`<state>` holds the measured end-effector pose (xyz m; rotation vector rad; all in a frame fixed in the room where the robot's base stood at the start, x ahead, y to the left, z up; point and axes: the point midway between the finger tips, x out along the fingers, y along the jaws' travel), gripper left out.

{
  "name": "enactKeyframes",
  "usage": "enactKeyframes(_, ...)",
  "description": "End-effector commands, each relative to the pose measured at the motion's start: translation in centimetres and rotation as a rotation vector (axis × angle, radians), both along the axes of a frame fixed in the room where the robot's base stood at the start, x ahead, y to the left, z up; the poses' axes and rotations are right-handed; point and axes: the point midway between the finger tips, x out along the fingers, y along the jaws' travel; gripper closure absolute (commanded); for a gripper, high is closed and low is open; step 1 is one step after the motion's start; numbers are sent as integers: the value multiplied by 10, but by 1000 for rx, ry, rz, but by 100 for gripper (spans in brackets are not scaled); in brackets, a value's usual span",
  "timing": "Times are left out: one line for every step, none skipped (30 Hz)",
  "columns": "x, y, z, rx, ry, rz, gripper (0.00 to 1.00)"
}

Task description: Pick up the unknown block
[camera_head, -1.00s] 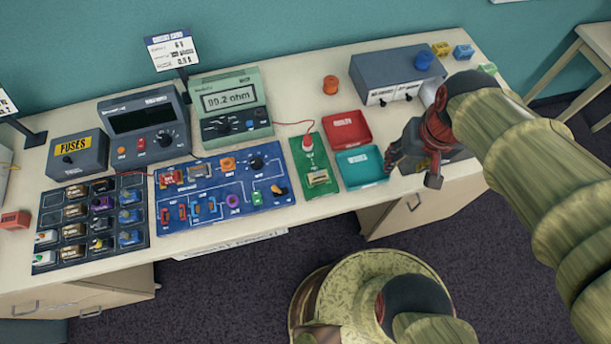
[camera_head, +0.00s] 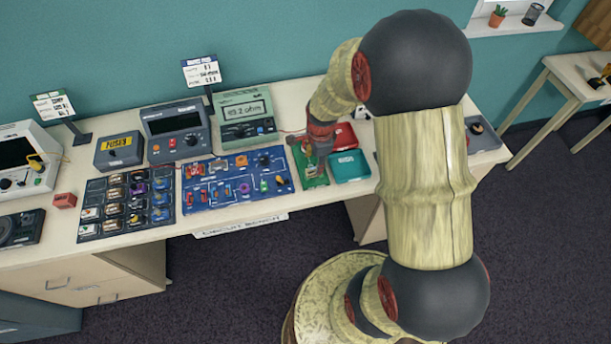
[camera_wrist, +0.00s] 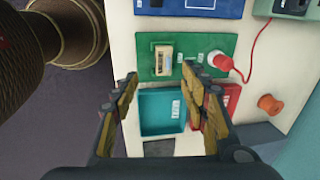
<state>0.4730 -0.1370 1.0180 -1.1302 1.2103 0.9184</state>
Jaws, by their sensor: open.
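The block that looks like the unknown one is a small tan piece with a pale label (camera_wrist: 163,60). It sits in the green board (camera_wrist: 187,46) in the wrist view. My gripper (camera_wrist: 160,78) is open and empty, its fingers spread to either side below the block in that picture, apart from it. In the head view my gripper (camera_head: 318,145) hangs over the green board (camera_head: 309,178) and hides most of the block.
A teal tray (camera_wrist: 178,128) and a red tray (camera_wrist: 230,90) lie beside the green board. A red plug (camera_wrist: 218,61) with a red cable stands on the board. A blue circuit board (camera_head: 225,199) and a meter (camera_head: 245,112) are close by. An orange cylinder (camera_wrist: 270,104) stands farther right.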

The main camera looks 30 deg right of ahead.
Motion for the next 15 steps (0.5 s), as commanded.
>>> enactKeyframes(1, 0, 0, 3, -3, -24, 55)
enactKeyframes(1, 0, -1, 5, -4, -36, 55)
enactKeyframes(1, 0, -2, 7, -4, -45, 55)
enactKeyframes(1, 0, -4, 8, -3, -50, 55)
enactKeyframes(2, 0, -7, 8, -2, -52, 55)
enactKeyframes(2, 0, -11, 8, -1, -53, 55)
enactKeyframes(2, 0, -15, 8, -1, -52, 55)
enactKeyframes(3, 0, -18, 8, -1, -52, 55)
enactKeyframes(4, 0, -22, 8, -1, -51, 55)
enactKeyframes(4, 0, -24, 8, -1, -51, 55)
enactKeyframes(5, 0, -26, 8, -1, -51, 55)
enactKeyframes(5, 0, -28, 8, -1, -51, 55)
enactKeyframes(6, 0, -30, 8, -2, -50, 55)
enactKeyframes(7, 0, -32, 8, -2, -50, 55)
enactKeyframes(9, 0, -35, 8, -2, -50, 55)
